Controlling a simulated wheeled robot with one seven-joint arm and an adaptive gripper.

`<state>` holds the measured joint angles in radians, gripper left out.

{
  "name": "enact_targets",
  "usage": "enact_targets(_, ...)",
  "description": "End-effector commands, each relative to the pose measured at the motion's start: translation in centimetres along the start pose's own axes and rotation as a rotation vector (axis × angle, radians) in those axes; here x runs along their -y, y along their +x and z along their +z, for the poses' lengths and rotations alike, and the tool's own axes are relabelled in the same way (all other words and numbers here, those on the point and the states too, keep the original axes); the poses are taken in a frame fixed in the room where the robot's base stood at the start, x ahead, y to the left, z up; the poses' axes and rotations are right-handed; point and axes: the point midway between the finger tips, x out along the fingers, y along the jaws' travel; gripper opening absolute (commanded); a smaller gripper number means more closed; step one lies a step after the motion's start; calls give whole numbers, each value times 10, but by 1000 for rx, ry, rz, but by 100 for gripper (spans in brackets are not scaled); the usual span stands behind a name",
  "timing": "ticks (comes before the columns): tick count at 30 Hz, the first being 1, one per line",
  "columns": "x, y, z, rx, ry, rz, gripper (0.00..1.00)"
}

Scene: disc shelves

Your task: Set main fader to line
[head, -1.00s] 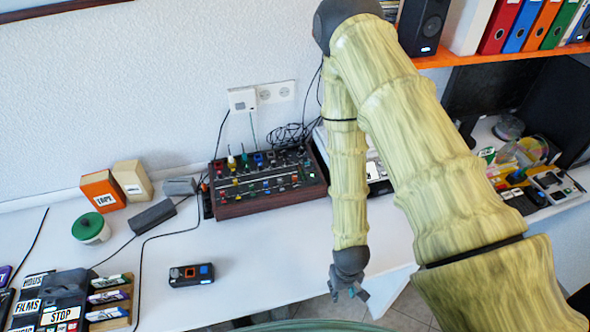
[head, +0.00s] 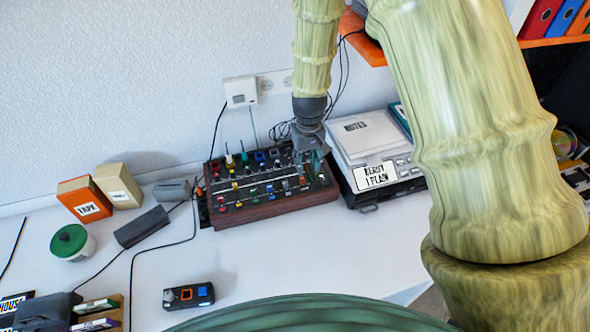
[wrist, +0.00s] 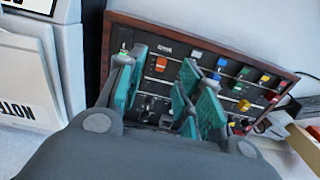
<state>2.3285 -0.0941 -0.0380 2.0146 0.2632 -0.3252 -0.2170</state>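The mixer (head: 276,209) is a dark panel in a wooden case, with coloured knobs and faders, on the white desk against the wall. It fills much of the wrist view (wrist: 202,43). My gripper (head: 312,156) is over the mixer's right end in the head view. In the wrist view its teal fingers (wrist: 160,88) stand apart over the panel, with a gap between them and nothing visibly held. I cannot tell whether a fingertip touches a control. The main fader and its line cannot be made out; the gripper covers part of the panel.
A white device with a label (head: 374,176) stands close to the mixer's right. An orange tape box (head: 85,200), a green-lidded pot (head: 70,242) and a small black device (head: 188,297) are to the left and front. Cables cross the desk.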

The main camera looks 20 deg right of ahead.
Motion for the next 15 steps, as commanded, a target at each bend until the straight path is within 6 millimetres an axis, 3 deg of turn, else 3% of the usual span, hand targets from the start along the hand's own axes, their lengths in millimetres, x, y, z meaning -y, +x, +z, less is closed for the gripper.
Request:
enact_targets(6, 12, -16, -15, 0, -18, -9, 36)
enact_targets(15, 20, 10, -17, 2, -28, -9, 36)
